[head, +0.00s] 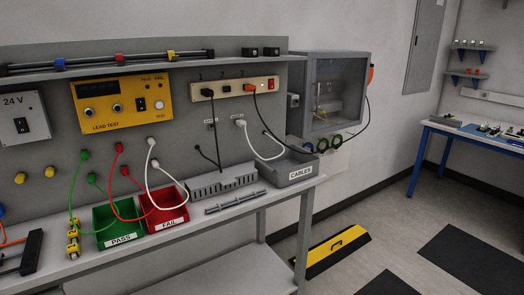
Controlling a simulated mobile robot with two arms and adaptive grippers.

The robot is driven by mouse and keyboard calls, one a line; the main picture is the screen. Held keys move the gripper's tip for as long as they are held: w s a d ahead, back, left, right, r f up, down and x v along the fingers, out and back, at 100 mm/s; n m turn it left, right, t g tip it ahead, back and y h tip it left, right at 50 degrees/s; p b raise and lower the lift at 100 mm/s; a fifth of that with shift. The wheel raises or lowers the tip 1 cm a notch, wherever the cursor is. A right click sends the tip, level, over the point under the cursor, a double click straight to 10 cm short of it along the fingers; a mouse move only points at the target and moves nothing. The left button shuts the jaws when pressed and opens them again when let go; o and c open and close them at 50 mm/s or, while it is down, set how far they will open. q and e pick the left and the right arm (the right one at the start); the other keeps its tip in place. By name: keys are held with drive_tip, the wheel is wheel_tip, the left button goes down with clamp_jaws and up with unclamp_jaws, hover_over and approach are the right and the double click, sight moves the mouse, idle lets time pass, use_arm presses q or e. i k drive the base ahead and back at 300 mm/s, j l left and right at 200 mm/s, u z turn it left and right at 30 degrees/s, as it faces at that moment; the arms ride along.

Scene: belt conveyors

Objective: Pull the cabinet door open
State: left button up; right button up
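A grey box-shaped cabinet (307,75) hangs on the wall just past the right end of the workbench. Its front has a grey frame around a dark see-through window (340,85), with some tan parts faintly visible inside. The door looks shut, but I cannot make out a handle clearly. A red-orange part (370,73) sticks out at its right side. Neither of my grippers shows in the head view.
The workbench (265,205) carries a green PASS bin (120,238), a red FAIL bin (172,220) and a grey CABLES tray (290,177). A yellow-black block (338,254) lies on the floor below. A blue-legged table (450,133) stands right. Floor between has room.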

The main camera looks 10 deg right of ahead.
sight(310, 64)
drive_tip(key=i+l+z, duration=0.1)
drive_tip(key=i+z, duration=0.75)
drive_tip(key=i, duration=0.15)
